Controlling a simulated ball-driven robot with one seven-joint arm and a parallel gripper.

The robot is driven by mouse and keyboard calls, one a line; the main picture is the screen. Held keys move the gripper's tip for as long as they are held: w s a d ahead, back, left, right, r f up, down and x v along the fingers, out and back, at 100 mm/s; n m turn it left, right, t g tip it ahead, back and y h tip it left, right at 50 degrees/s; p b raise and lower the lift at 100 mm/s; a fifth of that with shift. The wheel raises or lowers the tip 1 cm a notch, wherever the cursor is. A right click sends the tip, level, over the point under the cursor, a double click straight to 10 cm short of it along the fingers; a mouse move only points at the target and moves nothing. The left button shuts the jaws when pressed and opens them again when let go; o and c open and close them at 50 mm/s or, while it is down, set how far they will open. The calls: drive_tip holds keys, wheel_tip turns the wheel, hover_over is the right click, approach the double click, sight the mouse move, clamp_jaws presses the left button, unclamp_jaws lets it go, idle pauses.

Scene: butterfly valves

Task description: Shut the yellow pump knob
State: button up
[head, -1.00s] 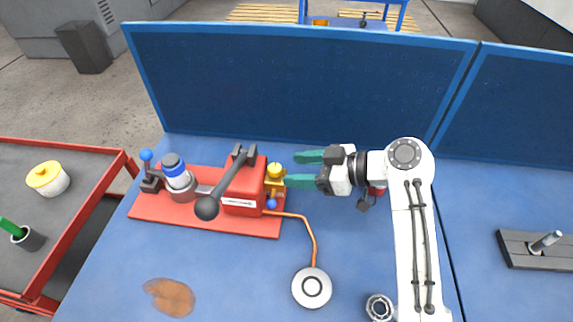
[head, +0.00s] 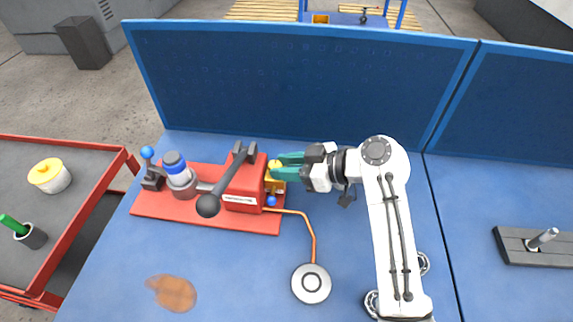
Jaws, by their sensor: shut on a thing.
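The yellow knob (head: 275,165) sits at the right end of the red pump (head: 243,187), above a small blue ball. My gripper (head: 279,166) reaches in from the right, level, with its green fingers on either side of the knob. The fingers are shut on the knob, and they hide part of it and of the yellow fitting below it. The exact turn of the knob is too small to tell.
The pump's black lever with a round ball (head: 208,205) leans toward the front left. A copper pipe (head: 314,240) runs from the pump to a round gauge (head: 311,283). A blue panel (head: 300,85) stands behind. A brown stain (head: 172,293) marks the bench at the front left.

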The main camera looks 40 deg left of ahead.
drive_tip(key=c, duration=0.4)
drive_tip(key=shift+s+m+t, duration=0.1)
drive_tip(key=shift+m+t, duration=0.2)
drive_tip(key=shift+t, duration=0.1)
drive_tip(key=m+t+p, duration=0.1)
drive_tip(key=m+t+y+p, duration=0.1)
drive_tip(key=t, duration=0.1)
drive_tip(key=shift+s+r+m, duration=0.1)
drive_tip(key=shift+s+m, duration=0.3)
drive_tip(key=shift+s+m+t+p, duration=0.15)
drive_tip(key=shift+m+t+p, duration=0.85)
drive_tip(key=shift+m+t, duration=0.45)
drive_tip(key=shift+t, duration=0.25)
drive_tip(key=o, duration=1.1)
